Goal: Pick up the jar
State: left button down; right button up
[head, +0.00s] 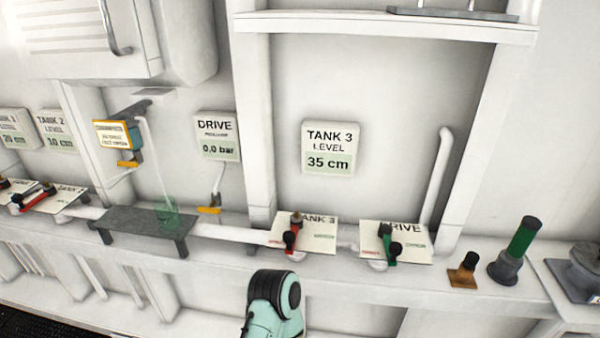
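The jar appears to be the translucent green vessel (168,213) in the head view, left of the middle. It is faint and see-through, so its outline is hard to read. It seems to stand upright on the right part of a low dark grey bench (128,221) on the wall ledge. A teal and black link of one of my arms shows at the bottom middle, apart from the jar and to its right. Neither gripper can be seen.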

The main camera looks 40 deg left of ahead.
aim_at(168, 213)
jog(key=j+u, duration=0.1)
jog(key=u, duration=2.25)
